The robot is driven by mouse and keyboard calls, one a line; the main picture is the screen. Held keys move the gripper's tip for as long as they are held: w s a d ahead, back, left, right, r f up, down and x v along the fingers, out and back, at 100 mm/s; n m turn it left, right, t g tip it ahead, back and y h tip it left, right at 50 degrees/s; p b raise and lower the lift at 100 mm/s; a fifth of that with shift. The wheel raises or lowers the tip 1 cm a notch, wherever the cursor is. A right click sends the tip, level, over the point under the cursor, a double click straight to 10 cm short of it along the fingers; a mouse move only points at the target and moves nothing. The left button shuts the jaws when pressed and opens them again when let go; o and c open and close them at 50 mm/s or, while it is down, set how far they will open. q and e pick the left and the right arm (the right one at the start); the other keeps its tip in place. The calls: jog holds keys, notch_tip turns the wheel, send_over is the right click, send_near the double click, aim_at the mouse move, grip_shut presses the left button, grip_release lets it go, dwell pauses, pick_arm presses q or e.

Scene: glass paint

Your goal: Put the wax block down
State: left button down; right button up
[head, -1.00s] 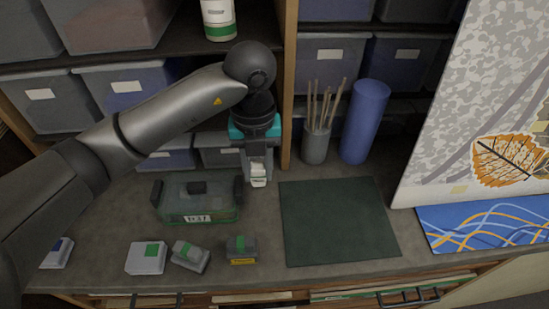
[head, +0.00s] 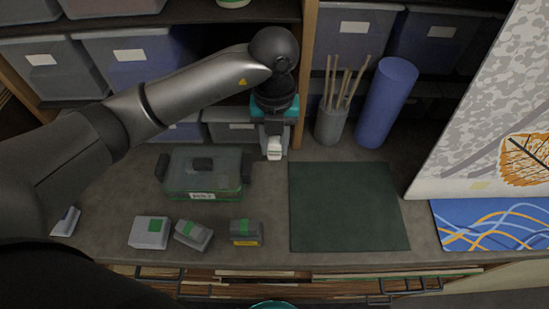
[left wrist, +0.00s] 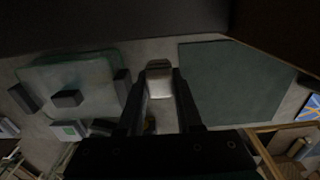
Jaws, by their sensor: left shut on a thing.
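My left gripper (head: 273,148) is shut on a small pale block, the wax block (head: 274,153), and points down over the worktop. The block also shows between the fingers in the left wrist view (left wrist: 159,86). It is between the green-lidded clear box (head: 203,174) and the dark green mat (head: 345,205), near the mat's back left corner. I cannot tell whether the block touches the worktop. My right gripper is not in view.
Several small blocks with green labels, one of them here (head: 149,232), lie along the front edge. A grey cup of sticks (head: 330,125) and a blue cylinder (head: 387,103) stand behind the mat. The mat is bare. A patterned panel (head: 490,120) leans at the right.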

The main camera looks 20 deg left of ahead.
aim_at(275, 158)
pick_arm(q)
jog(key=shift+f, duration=2.6)
jog(key=shift+f, duration=0.1)
jog(key=c, duration=0.6)
grip_release()
jog(key=r, duration=0.6)
jog(key=r+b, duration=0.1)
jog(key=r, duration=0.5)
jog(key=shift+a, duration=0.2)
jog(key=shift+f, duration=0.1)
